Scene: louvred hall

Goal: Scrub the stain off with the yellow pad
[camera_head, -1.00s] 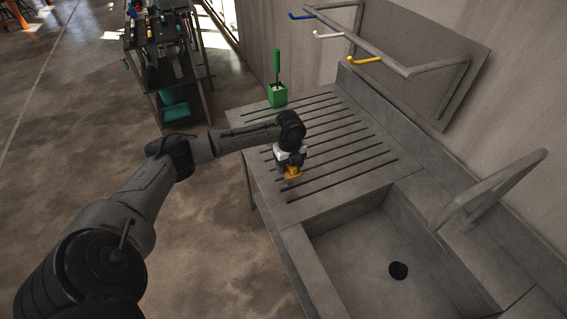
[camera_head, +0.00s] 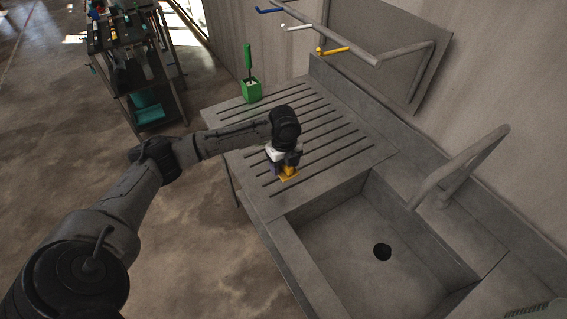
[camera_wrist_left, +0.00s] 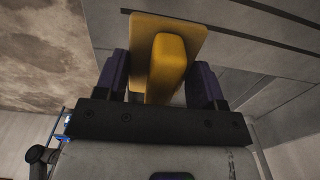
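The yellow pad (camera_head: 289,174) is at the sink-side part of the grey slotted drainboard (camera_head: 230,108). My left gripper (camera_head: 287,169) points down over the board with the pad at its fingertips. In the left wrist view the pad's raised yellow grip (camera_wrist_left: 168,62) sits between the two purple fingers, above its flat base plate (camera_wrist_left: 190,30). The pad is low at the board, but I cannot tell whether it touches. I see no stain; the gripper and pad hide part of the board. My right gripper is not in view.
The sink (camera_head: 340,225) with its drain (camera_head: 382,251) lies to the right, with a grey tap (camera_head: 465,165) behind. A green brush holder (camera_head: 251,91) stands at the board's far end. A rail with coloured hooks (camera_head: 333,50) hangs on the wall. A cluttered trolley (camera_head: 135,70) stands beyond.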

